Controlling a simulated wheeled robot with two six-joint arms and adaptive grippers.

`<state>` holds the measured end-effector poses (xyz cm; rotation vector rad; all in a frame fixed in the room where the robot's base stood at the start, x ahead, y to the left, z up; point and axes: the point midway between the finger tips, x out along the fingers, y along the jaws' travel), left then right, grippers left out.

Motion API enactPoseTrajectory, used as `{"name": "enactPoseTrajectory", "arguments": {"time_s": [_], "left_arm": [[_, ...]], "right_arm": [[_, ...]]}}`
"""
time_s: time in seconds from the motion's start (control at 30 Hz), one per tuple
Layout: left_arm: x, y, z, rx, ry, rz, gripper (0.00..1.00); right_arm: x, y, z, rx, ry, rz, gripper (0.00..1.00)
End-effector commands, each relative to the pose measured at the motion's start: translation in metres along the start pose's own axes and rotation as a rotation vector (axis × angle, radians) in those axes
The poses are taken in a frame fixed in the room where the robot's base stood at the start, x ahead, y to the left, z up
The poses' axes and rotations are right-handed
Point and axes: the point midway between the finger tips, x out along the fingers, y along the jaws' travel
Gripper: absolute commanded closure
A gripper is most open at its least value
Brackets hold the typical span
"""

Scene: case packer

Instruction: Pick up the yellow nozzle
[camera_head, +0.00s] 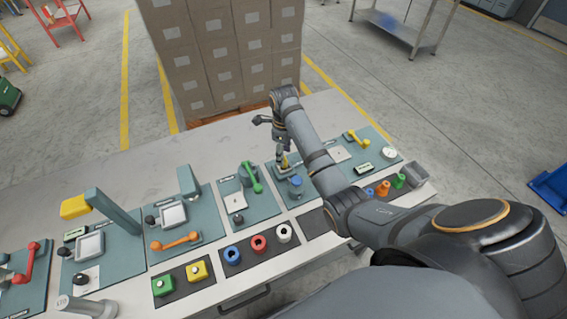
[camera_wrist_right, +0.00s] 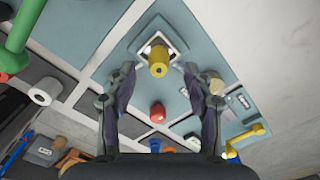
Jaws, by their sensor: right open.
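The yellow nozzle (camera_wrist_right: 158,58) shows in the right wrist view as a short yellow cylinder with a dark centre. It is over a pale square fixture on a teal pad, between and slightly beyond my fingertips. In the head view a small yellow part (camera_head: 285,162) shows just under my right gripper (camera_head: 282,148), partly hidden by it. My right gripper also shows in the wrist view (camera_wrist_right: 158,72), its two fingers open and apart, with nothing gripped. I cannot tell how high the fingertips are above the nozzle. My left gripper is not in view.
A blue knob (camera_head: 296,181) is close to the right gripper. A green-handled fixture (camera_head: 252,178) stands to its left, a yellow lever (camera_head: 356,138) to its right. Orange (camera_head: 383,188) and green (camera_head: 398,181) nozzles stand at the front right. Stacked cartons (camera_head: 225,50) rise behind the table.

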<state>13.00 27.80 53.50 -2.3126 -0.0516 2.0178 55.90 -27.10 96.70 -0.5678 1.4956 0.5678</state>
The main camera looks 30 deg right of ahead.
Motion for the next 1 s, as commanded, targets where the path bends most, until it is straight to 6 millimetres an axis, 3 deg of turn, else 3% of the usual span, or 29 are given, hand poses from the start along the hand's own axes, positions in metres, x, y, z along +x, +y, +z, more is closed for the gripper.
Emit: {"name": "enactPoseTrajectory", "arguments": {"time_s": [0.03, 0.2, 0.43, 0.8, 1.0], "left_arm": [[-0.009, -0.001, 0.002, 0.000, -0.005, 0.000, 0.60], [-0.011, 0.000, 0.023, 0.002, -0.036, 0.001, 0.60], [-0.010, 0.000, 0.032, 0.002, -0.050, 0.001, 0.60], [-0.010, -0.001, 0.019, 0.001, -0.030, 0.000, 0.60], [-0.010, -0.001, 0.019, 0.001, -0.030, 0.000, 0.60]], "right_arm": [[0.005, 0.003, -0.001, 0.000, 0.003, 0.004, 0.48], [0.027, 0.001, 0.000, -0.001, 0.000, 0.001, 0.48], [0.030, 0.001, 0.000, -0.001, -0.001, 0.000, 0.49], [0.029, 0.001, 0.000, 0.000, -0.001, 0.000, 0.99], [0.029, 0.001, 0.000, 0.000, -0.001, 0.000, 1.00]]}}
